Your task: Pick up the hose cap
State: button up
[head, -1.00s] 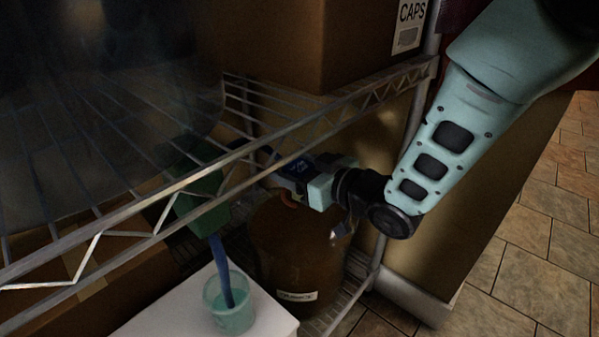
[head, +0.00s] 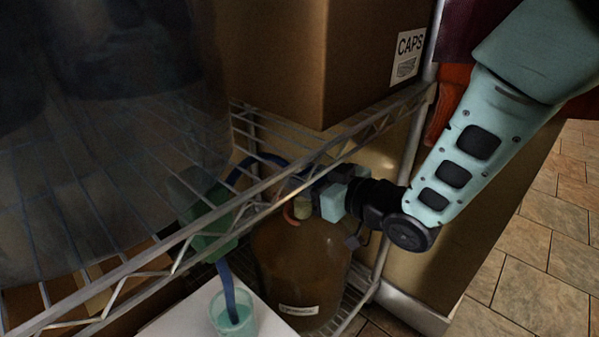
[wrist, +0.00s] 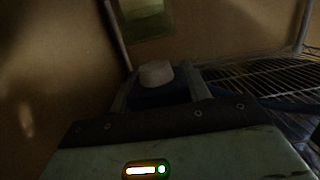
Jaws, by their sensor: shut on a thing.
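My gripper (wrist: 160,88) shows in the wrist view with its two fingers closed on a blue piece with a pale round top. I take this piece for the hose cap (wrist: 156,72). In the head view my gripper (head: 310,190) is below the wire shelf's front rail, just above the brown jug (head: 300,265), partly hidden by the rail. A blue hose (head: 262,158) runs from the left to the gripper. I cannot tell whether the cap is apart from the hose or the jug.
A wire shelf (head: 180,240) crosses in front, with a cardboard box marked CAPS (head: 370,60) on it. A large translucent bucket (head: 110,130) stands at left. A cup with teal liquid (head: 233,312) stands on a white surface at the bottom, with a blue tube in it. Tiled floor (head: 540,240) is open at right.

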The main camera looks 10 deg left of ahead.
jog(key=f+p+v, duration=0.2)
jog(key=p+v, duration=1)
jog(key=v, duration=0.3)
jog(key=shift+s+d, duration=0.25)
jog(key=shift+d, duration=0.1)
jog(key=shift+w+a+f, duration=0.15)
jog(key=shift+a+f, duration=0.05)
jog(key=shift+a, duration=0.05)
jog(key=shift+x, duration=1.1)
jog(key=shift+w+a, duration=0.15)
jog(key=shift+a, duration=0.15)
jog(key=shift+r+p+x, duration=0.2)
jog(key=shift+p+x, duration=0.1)
jog(key=shift+x, duration=1.15)
jog(key=shift+w+a, duration=0.15)
jog(key=shift+a, duration=0.15)
jog(key=shift+w+a, duration=0.2)
jog(key=shift+a, duration=0.1)
